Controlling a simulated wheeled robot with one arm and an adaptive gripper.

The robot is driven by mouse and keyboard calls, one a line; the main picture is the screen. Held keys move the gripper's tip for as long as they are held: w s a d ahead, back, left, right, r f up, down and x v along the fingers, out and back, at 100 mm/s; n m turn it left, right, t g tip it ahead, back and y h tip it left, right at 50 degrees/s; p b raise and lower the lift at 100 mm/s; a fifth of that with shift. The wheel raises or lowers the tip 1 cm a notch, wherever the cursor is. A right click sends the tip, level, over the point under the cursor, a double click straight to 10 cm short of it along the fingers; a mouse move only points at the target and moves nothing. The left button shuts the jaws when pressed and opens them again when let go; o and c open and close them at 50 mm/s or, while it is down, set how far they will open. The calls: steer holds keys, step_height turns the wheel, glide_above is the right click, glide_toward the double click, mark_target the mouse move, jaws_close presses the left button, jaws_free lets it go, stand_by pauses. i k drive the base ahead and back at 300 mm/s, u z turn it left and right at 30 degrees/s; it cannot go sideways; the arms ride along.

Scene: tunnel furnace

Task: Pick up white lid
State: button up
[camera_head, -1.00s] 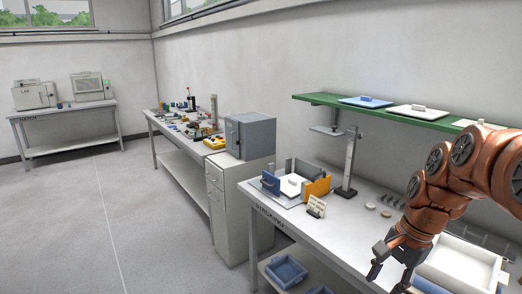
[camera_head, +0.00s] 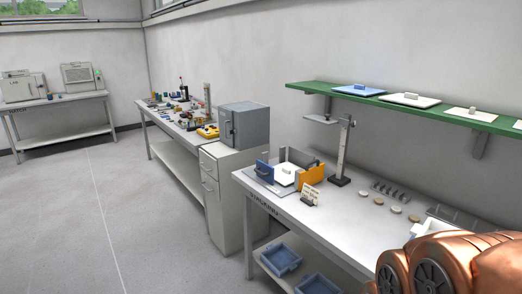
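A white lid with a small raised grip (camera_head: 410,100) lies flat on the green wall shelf (camera_head: 345,96), to the right of a blue lid (camera_head: 358,90). A similar, smaller pale plate with a grip (camera_head: 469,115) lies further right on the shelf. Another white plate with a grip (camera_head: 286,177) sits between blue and orange blocks on the near bench. My copper arm fills the lower right corner. My gripper is outside the picture.
The near bench (camera_head: 330,215) holds a stand with a post (camera_head: 342,150), several round discs (camera_head: 395,209), a small sign (camera_head: 309,195) and a white tray partly behind my arm. Blue bins (camera_head: 281,259) are below. A grey box (camera_head: 244,125) stands on a cabinet. Floor at left is clear.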

mark_target(285, 172)
steer(key=u, duration=0.6)
steer(key=i, duration=0.7)
steer(key=u, duration=0.85)
steer(key=i, duration=1.05)
steer(key=z, duration=0.8)
steer(key=i, duration=0.8)
steer(key=z, duration=0.65)
